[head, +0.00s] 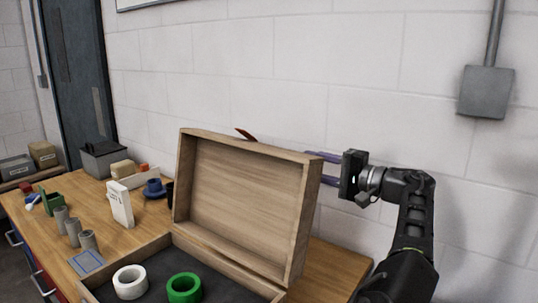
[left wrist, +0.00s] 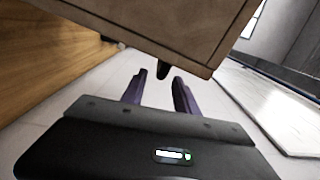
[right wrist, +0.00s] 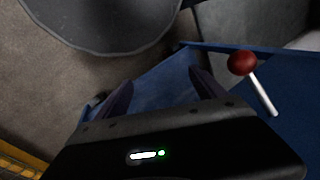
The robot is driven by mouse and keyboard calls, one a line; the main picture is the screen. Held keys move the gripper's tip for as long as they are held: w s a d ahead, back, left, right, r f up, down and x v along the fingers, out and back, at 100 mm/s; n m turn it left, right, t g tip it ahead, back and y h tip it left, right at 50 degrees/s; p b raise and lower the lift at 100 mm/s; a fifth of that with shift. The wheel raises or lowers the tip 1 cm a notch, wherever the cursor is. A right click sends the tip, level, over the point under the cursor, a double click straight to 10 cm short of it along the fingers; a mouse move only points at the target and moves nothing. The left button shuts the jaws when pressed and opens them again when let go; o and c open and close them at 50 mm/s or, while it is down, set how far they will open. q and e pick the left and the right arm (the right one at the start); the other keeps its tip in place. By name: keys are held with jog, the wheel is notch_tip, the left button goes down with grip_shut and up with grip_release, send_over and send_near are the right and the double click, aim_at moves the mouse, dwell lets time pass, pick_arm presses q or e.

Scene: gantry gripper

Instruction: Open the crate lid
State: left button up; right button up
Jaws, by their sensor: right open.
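The wooden crate (head: 125,259) stands on the bench with its lid (head: 240,195) raised nearly upright on the far side, inner face toward me. A red-brown tab (head: 246,135) pokes up behind the lid's top edge. My left gripper (head: 324,168) is beside and partly behind the lid's right side, its fingers apart. In the left wrist view its fingertips (left wrist: 159,77) have a gap between them, near a dark nub (left wrist: 163,70) below the lid's corner (left wrist: 195,45); contact is unclear. My right gripper (right wrist: 163,92) is open and empty, away from the crate.
White tape (head: 130,284) and green tape (head: 184,290) lie in the crate. Several grey cylinders (head: 73,232), a white box (head: 120,205) and a blue item (head: 154,188) stand left. A white wall (head: 380,60) is close behind. A red-knobbed lever (right wrist: 242,63) is near my right gripper.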

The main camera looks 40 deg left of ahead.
pick_arm(q)
jog(key=shift+a, duration=0.25)
pick_arm(e)
jog(key=shift+a, duration=0.35)
jog(key=shift+f, duration=0.1)
pick_arm(q)
jog(key=a+b, duration=0.1)
jog(key=a, duration=0.3)
jog(key=a+b, duration=0.1)
jog(key=a, duration=0.1)
jog(key=shift+s+a+f+b, duration=0.1)
jog(key=shift+s+a+b, duration=0.15)
jog(key=shift+s+b, duration=0.1)
jog(key=shift+a, duration=0.65)
pick_arm(e)
jog(key=shift+f, duration=1.3)
pick_arm(q)
jog(key=shift+c, duration=0.3)
